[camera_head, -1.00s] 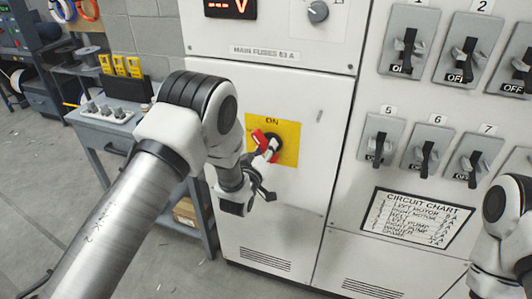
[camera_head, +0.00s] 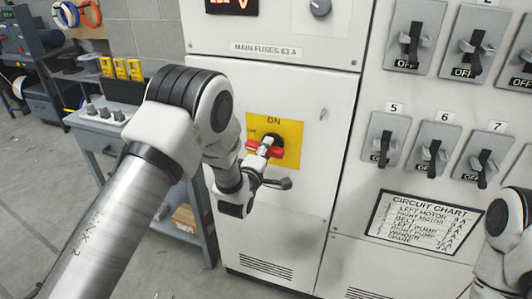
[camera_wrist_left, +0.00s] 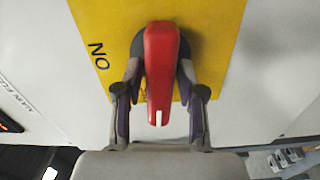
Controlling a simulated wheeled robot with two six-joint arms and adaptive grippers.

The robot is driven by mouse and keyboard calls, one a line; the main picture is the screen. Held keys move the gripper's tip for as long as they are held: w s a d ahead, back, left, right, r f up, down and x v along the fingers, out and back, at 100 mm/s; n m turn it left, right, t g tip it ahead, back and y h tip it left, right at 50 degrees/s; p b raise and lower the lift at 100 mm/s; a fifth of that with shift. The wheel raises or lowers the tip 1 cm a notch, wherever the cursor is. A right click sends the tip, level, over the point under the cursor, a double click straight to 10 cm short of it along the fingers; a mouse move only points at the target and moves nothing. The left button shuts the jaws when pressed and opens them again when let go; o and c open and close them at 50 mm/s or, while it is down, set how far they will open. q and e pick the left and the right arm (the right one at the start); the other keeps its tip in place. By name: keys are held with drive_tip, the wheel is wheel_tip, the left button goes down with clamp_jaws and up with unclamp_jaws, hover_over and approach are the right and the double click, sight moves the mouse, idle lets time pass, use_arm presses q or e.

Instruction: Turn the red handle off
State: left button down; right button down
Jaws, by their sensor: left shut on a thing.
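The red handle (camera_head: 277,152) sits on a yellow plate (camera_head: 289,130) on the white cabinet front. It lies nearly level, its free end toward the left, where a small label is partly hidden. "ON" is printed above it. My left gripper (camera_head: 264,149) is at the handle and shut on it. In the left wrist view the red handle (camera_wrist_left: 162,65), with a white mark at its tip, lies between the two fingers of my left gripper (camera_wrist_left: 160,100). My right arm shows at the right edge; its gripper is out of view.
Several black-levered switches, such as switch 6 (camera_head: 430,150), fill the panel to the right. A circuit chart (camera_head: 425,222) is below them. A grey workbench (camera_head: 100,128) stands left of the cabinet, behind my left arm.

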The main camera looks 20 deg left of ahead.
use_arm(q)
drive_tip(key=shift+n, duration=0.6)
drive_tip(key=c, duration=0.9)
unclamp_jaws()
drive_tip(key=shift+w, duration=0.1)
drive_tip(key=s, duration=1.2)
drive_tip(key=shift+a+f, duration=0.1)
drive_tip(key=shift+a, duration=0.05)
